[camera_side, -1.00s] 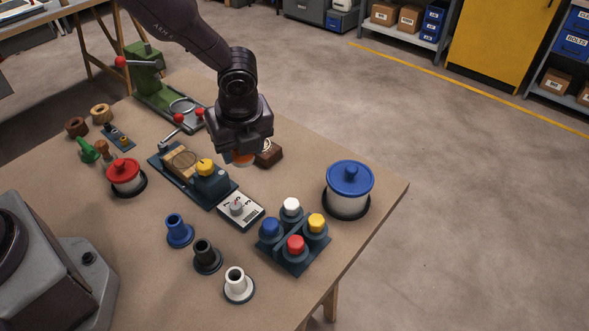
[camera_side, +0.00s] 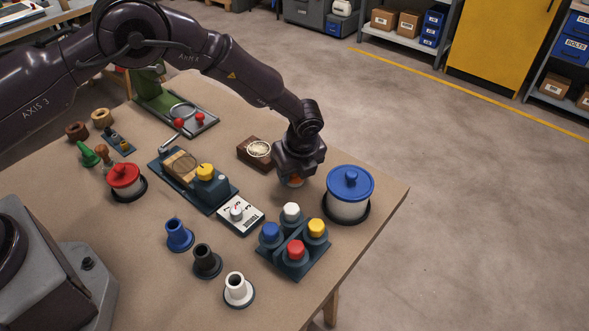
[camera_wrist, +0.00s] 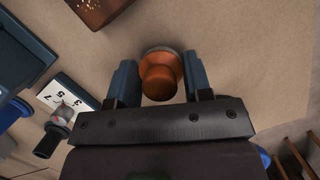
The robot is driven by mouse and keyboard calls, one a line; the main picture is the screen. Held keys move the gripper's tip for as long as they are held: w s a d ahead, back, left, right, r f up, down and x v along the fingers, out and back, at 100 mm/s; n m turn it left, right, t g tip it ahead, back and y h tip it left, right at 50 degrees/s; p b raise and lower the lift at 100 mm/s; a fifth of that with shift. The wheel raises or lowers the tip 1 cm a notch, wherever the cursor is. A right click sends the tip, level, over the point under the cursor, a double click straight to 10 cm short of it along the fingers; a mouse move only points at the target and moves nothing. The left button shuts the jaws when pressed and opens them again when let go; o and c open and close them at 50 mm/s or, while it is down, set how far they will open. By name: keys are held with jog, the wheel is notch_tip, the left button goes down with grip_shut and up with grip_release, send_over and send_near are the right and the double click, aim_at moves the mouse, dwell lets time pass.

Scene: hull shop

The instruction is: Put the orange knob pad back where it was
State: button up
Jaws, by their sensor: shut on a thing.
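The orange knob pad (camera_wrist: 158,80) has a round orange knob over a flat pale-rimmed disc. In the wrist view it sits between the two blue-grey fingers of my gripper (camera_wrist: 160,66), which is shut on it. In the side view my gripper (camera_side: 294,176) points down, left of the blue-lidded pot, and hides most of the pad; a bit of orange (camera_side: 295,182) shows beneath it. I cannot tell whether the pad touches the table or hangs just above it.
A dark wooden block (camera_side: 247,158) with a pale oval top lies left of my gripper. The blue-lidded pot (camera_side: 349,207) stands close on the right. A rack with coloured caps (camera_side: 288,268) is in front. A dial box (camera_side: 240,215) lies front left.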

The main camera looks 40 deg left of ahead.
jog(key=shift+f, duration=0.2)
jog(key=o, duration=0.5)
jog(key=shift+f, duration=0.1)
jog(key=shift+c, duration=0.2)
jog(key=o, duration=0.4)
jog(key=shift+o, duration=0.2)
jog(key=v, duration=1.2)
jog(key=shift+r, duration=0.2)
